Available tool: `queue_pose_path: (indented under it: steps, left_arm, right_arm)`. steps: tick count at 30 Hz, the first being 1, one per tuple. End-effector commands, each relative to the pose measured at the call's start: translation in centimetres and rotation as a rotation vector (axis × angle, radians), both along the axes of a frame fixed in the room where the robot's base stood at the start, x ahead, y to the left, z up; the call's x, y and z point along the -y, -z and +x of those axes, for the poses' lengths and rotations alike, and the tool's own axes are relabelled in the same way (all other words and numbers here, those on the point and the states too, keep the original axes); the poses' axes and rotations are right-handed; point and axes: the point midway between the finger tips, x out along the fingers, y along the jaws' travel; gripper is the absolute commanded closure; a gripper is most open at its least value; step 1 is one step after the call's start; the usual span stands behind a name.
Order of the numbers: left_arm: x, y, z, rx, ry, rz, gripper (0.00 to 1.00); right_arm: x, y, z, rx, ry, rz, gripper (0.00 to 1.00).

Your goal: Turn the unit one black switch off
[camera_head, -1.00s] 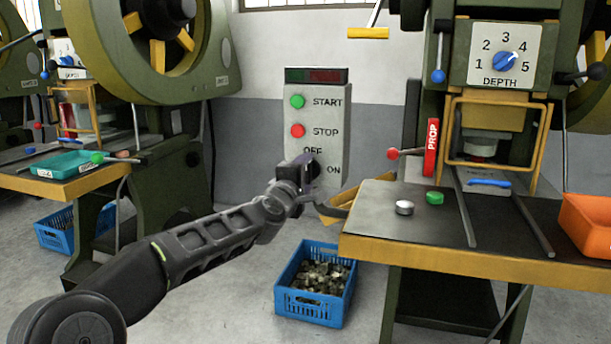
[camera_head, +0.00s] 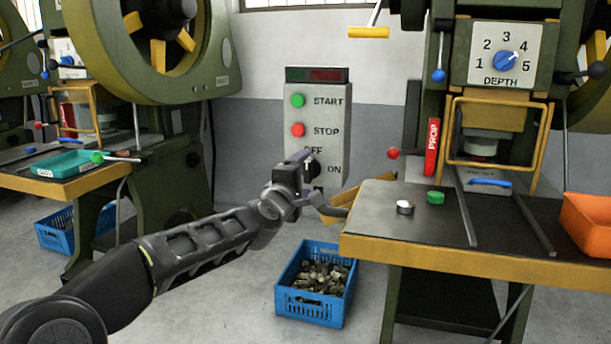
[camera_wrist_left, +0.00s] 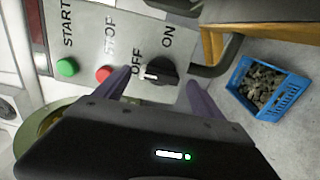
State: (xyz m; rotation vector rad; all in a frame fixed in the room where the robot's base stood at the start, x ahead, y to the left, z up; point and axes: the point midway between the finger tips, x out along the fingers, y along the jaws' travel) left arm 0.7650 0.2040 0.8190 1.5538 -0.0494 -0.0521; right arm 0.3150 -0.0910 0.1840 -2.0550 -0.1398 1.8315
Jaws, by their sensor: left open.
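The control box (camera_head: 330,110) stands at the back, with a green START button (camera_head: 297,101), a red STOP button (camera_head: 298,130) and OFF and ON labels below. The black switch (camera_wrist_left: 158,71) shows in the left wrist view beside the OFF and ON labels; its white mark is toward OFF. In the head view my left gripper (camera_head: 306,166) covers much of the switch. In the left wrist view the gripper (camera_wrist_left: 158,85) is open, with one finger on each side of the switch. I cannot tell whether the fingers touch it. My right gripper is not in view.
A blue crate of metal pieces (camera_head: 315,299) is on the floor below the box. An orange bin (camera_head: 590,222) is at the far right.

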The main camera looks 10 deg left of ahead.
Motion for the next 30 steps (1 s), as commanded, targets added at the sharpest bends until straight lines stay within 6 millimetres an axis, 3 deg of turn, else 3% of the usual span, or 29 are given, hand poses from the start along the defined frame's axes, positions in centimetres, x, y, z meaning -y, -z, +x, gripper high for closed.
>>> queue_pose_path:
  steps: [6,10,26,28,30]
  left_arm:
    - [-0.4,0.0,-3.8,0.002,-0.003,0.004,0.21]
    - [-0.4,0.0,-5.2,0.001,-0.002,0.002,0.21]
    - [-0.4,0.0,-5.7,0.006,-0.002,0.055,0.21]
    - [-0.1,0.7,-5.8,0.005,0.005,0.150,0.21]
    - [0.2,3.9,-5.9,-0.032,0.020,0.279,0.21]
  right_arm:
    - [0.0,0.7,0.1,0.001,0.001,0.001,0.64]
    - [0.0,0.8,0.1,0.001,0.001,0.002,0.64]
    - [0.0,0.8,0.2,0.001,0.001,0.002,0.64]
    - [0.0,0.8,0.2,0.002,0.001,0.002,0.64]
    - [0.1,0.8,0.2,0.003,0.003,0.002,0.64]
